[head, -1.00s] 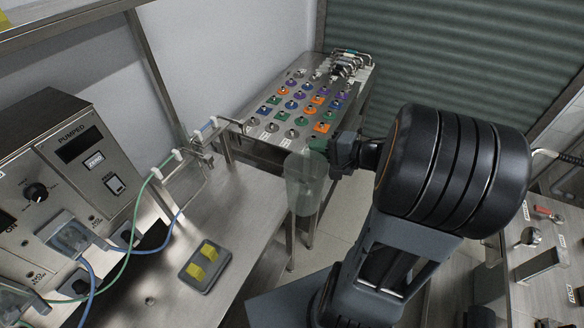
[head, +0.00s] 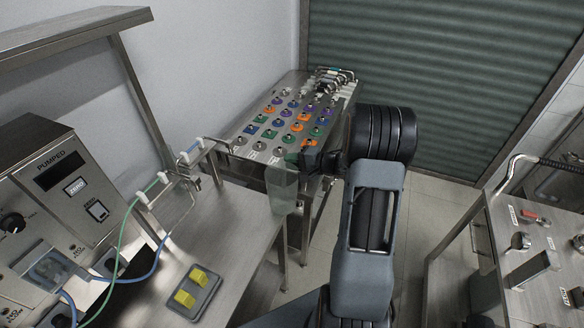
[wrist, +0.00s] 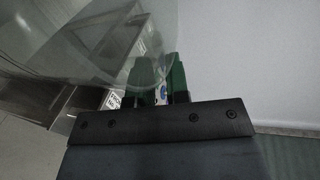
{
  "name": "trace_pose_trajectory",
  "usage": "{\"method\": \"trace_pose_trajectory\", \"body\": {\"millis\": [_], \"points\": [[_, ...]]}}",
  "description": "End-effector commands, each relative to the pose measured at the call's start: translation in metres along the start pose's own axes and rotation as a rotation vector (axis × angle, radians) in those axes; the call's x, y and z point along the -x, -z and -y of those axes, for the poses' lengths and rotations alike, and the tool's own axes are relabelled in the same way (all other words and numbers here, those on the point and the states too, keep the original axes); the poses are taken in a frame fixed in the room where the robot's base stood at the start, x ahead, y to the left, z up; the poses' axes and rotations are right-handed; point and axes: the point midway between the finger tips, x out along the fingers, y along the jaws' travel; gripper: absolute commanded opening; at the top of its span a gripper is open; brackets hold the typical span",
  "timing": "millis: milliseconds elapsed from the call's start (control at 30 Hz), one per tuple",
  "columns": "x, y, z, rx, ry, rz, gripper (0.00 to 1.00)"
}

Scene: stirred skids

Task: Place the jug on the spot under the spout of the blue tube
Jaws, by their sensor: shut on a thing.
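The jug (head: 284,192) is a clear, greenish vessel, held roughly upright beyond the right edge of the steel bench. My gripper (head: 299,161) is shut on it near its top, at its right side. In the wrist view the jug's clear wall (wrist: 85,40) fills the upper left, beside the green pieces at my gripper (wrist: 158,85). The blue tube (head: 148,270) loops from the PUMPED unit (head: 62,190) up toward a rail with white clips (head: 163,178). I cannot make out its spout clearly, nor the spot beneath it.
The steel bench (head: 235,235) has free room right of the rail. A grey pad with two yellow blocks (head: 190,296) lies at its front. A panel of coloured knobs (head: 285,125) stands behind the jug. Another control bench (head: 510,250) is at right.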

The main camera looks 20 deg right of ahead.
Motion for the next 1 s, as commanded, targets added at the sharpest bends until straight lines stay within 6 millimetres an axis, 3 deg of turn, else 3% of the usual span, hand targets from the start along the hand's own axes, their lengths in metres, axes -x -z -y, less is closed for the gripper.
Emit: {"method": "trace_pose_trajectory", "body": {"millis": [200, 600, 633, 867, 1000], "points": [[-0.005, 0.001, -0.023, -0.004, -0.001, 0.001, 0.00], [-0.006, 0.002, -0.026, -0.002, -0.001, 0.000, 0.00], [-0.006, 0.002, -0.026, -0.001, -0.001, 0.000, 0.18], [-0.006, 0.002, -0.026, -0.001, -0.001, 0.000, 0.41], [-0.006, 0.002, -0.026, -0.001, -0.001, 0.000, 0.41]]}}
